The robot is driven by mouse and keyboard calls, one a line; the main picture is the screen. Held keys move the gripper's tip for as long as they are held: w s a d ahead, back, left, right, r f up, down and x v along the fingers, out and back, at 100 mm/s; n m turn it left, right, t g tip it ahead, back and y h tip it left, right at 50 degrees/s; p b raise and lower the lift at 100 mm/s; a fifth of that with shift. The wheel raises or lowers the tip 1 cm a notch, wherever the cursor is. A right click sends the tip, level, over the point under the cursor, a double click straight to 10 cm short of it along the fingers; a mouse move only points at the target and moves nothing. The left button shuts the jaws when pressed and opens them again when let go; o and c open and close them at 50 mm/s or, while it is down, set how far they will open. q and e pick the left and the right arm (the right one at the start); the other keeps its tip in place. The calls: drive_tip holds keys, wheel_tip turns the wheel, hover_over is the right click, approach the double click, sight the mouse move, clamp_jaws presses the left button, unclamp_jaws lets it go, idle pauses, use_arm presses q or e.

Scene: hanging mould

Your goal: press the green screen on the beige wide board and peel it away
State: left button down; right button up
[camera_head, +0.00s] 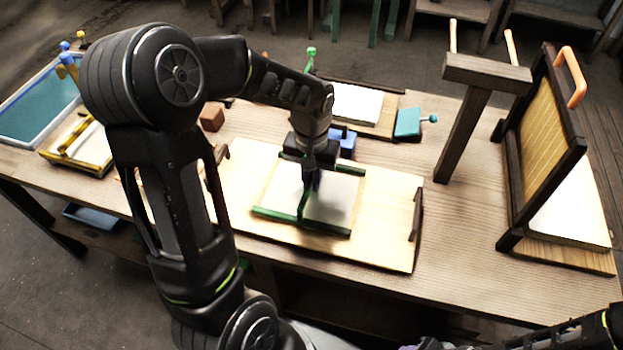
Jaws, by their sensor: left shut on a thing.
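The beige wide board (385,225) lies on the middle of the wooden bench. The green screen (325,228) lies on it; its dark green frame surrounds a pale whitish panel. My left gripper (306,182) points down over the middle of the screen. It is shut on a green bar of the screen, though its fingertips are dark and hard to make out. The gripper and wrist hide the screen's far part. Whether the screen touches the board all over cannot be told. Part of my right arm shows at the bottom right; its gripper is out of view.
A teal tray (10,125) and a yellow frame (80,162) are at the left. Behind are a white-topped board (357,103), a blue block (345,141) and a teal block (408,122). A wooden post (462,135) and an upright orange-handled frame (577,148) stand at the right.

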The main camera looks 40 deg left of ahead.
use_arm(q)
drive_tip(key=shift+s+f+b, duration=0.1)
drive_tip(key=shift+f+b, duration=0.35)
drive_tip(key=shift+f, duration=0.15)
idle(1.5)
drive_tip(key=shift+r, duration=0.15)
drive_tip(key=shift+r+p, duration=0.95)
drive_tip(key=shift+r, duration=0.25)
wheel_tip(320, 180, up, 7)
drive_tip(key=p, duration=0.5)
drive_tip(key=shift+f, duration=0.1)
idle(0.5)
